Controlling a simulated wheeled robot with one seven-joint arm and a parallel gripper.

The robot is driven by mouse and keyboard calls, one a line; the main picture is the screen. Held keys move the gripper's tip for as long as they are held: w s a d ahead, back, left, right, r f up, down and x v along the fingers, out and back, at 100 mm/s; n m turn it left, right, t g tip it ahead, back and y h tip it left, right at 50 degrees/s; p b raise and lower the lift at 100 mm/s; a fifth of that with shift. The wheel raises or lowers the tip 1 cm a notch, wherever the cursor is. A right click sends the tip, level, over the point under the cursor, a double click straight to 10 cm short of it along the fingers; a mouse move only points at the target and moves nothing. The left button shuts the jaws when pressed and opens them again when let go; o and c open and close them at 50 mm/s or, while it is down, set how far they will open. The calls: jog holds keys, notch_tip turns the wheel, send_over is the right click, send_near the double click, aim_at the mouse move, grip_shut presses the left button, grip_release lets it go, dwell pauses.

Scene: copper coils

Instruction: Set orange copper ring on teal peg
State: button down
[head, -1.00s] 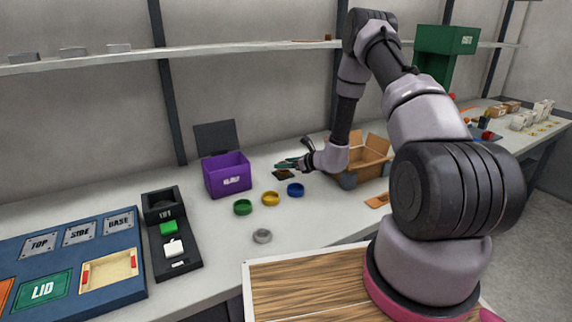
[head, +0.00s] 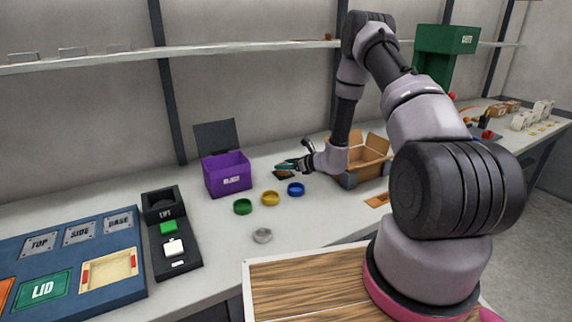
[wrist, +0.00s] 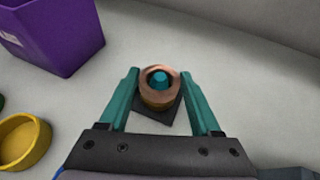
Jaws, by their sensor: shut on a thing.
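The orange copper ring (wrist: 160,97) is between the two teal fingers of my gripper (wrist: 161,80), which is shut on it. The teal peg (wrist: 160,79) shows through the ring's hole, so the ring appears to be around its top from this angle. A dark square base (wrist: 168,115) lies under them. A yellowish band shows below the ring's rim; I cannot tell whether it is the ring's side or another part. In the head view my gripper (head: 287,164) is low over the dark base (head: 284,175), and the ring is too small to make out.
A purple bin (head: 227,176) stands to the left. An open cardboard box (head: 372,160) stands to the right. The bench between the rings and the bench edge is clear.

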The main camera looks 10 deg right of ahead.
jog(key=shift+f, duration=0.2)
jog(key=shift+c, duration=1.8)
grip_release()
jog(key=shift+v, duration=5.5)
